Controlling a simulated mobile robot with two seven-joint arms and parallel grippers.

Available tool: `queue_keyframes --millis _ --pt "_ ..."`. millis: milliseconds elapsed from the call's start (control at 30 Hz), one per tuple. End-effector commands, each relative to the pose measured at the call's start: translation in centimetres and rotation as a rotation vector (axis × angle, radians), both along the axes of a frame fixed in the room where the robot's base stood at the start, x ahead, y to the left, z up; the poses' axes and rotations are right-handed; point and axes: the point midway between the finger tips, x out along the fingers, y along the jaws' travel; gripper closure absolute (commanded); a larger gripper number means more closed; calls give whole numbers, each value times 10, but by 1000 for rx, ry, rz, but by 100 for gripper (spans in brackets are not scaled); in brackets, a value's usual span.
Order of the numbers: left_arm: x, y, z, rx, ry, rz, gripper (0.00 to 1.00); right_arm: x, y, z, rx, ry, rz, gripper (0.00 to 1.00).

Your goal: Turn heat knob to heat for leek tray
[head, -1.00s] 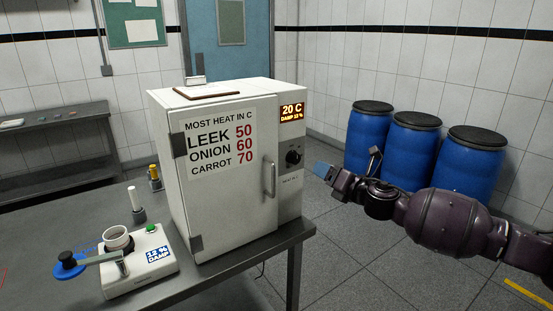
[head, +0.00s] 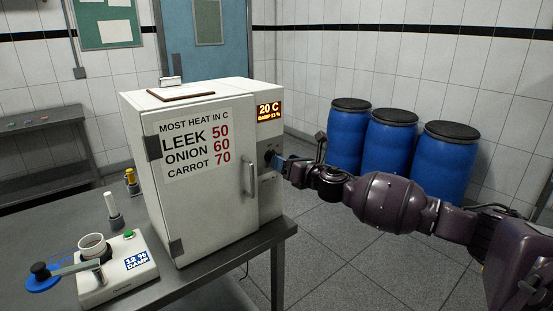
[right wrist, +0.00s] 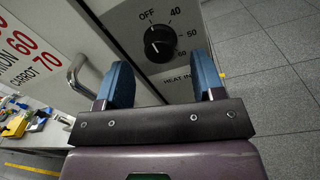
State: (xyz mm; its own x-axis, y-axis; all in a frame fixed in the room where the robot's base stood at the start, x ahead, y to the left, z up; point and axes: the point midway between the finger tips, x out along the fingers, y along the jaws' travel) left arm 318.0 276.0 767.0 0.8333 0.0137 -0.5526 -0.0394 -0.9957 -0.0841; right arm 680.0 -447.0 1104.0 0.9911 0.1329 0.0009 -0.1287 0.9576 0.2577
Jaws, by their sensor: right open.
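The black heat knob (head: 270,155) is on the front panel of the white cabinet (head: 215,205), right of its shut door. In the right wrist view the knob (right wrist: 160,43) sits on a dial marked OFF, 40, 50 and 60; I cannot clearly tell where its pointer stands. The display (head: 269,112) above reads 20 C. The door sign (head: 197,142) lists LEEK 50, ONION 60, CARROT 70. My right gripper (head: 281,163) is open in front of the knob; its blue fingers (right wrist: 162,82) are spread, with nothing between them. No leek tray shows.
The door handle (head: 249,177) sticks out left of the knob. A damp meter (head: 118,270) with a cup stands on the table (head: 195,290). Blue barrels (head: 385,145) stand behind my right arm. The floor right of the table is clear.

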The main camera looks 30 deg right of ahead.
Motion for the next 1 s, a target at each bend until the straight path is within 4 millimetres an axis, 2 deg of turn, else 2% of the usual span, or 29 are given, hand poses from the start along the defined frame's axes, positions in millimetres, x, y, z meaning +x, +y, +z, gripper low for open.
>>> queue_keyframes --millis 100,333,767,1000 --pt "-1 0 -1 -2 3 1 100 16 3 1 3 -2 0 38" --pt "-3 0 -3 -1 7 3 100 36 5 0 2 -1 1 38" --pt "-2 0 -2 -2 4 1 100 41 6 0 1 1 1 38" --pt "-1 0 -1 -1 1 1 100 41 6 0 1 0 1 75"
